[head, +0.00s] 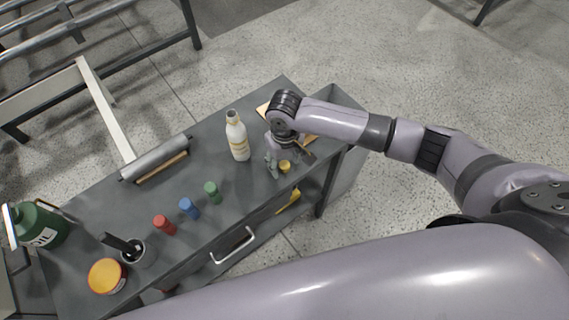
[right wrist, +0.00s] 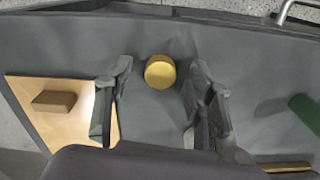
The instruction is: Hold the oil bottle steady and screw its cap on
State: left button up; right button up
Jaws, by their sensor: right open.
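A white bottle (head: 238,140) with a yellowish label stands upright on the grey bench top, left of my right gripper. Its narrow top ends in a small dark opening or neck. A round yellow cap (head: 285,166) lies on the bench near its front edge. My right gripper (head: 287,167) is open and points down at the cap. In the right wrist view the cap (right wrist: 160,72) sits between the two spread fingers, a little beyond their tips, with clear gaps on both sides. Nothing is held. My left gripper is not in view.
Green, blue and red small bottles (head: 189,208) stand along the bench front. A green can marked OIL (head: 41,226), an orange-lidded tub (head: 107,276) and a cup (head: 133,252) are at left. A wooden board (right wrist: 62,108) with a brown block (right wrist: 54,102) lies beside the gripper.

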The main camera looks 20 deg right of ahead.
aim_at(284, 164)
jog(key=shift+c, duration=0.5)
jog(key=c, duration=0.7)
jog(key=shift+r, duration=0.1)
notch_tip(284, 164, up, 20)
jog(key=shift+f, duration=0.1)
